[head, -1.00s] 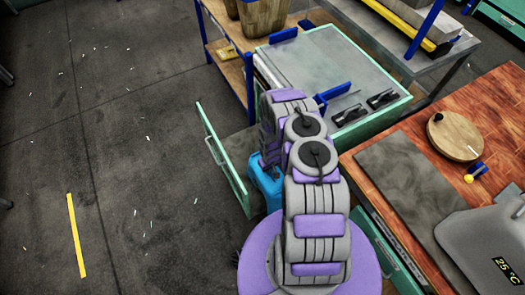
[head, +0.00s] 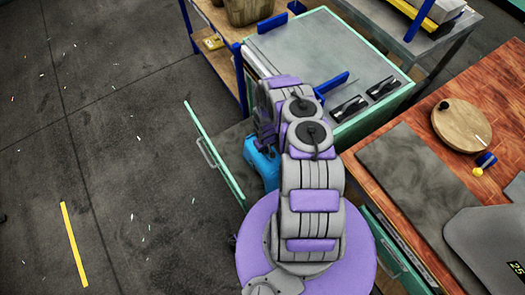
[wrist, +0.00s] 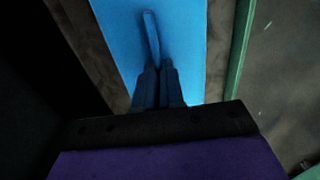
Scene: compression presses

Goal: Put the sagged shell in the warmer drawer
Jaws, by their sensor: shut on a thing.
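My gripper (wrist: 158,78) is shut on the raised ridge of a bright blue piece, which I take to be the sagged shell (wrist: 185,30). In the head view the blue shell (head: 260,166) hangs below my wrist, partly hidden by my arm. It is over or in the open drawer (head: 207,145), whose green front stands out to the left of the cabinet. In the wrist view the grey drawer floor (wrist: 217,45) and green drawer edge (wrist: 238,55) show beside the shell. I cannot tell whether the shell touches the floor.
The green cabinet with a grey top (head: 320,50) stands behind. A wooden bench (head: 425,115) at right holds a dark slab (head: 410,170) and round wooden disc (head: 461,125). Another green drawer front (head: 395,255) is below it.

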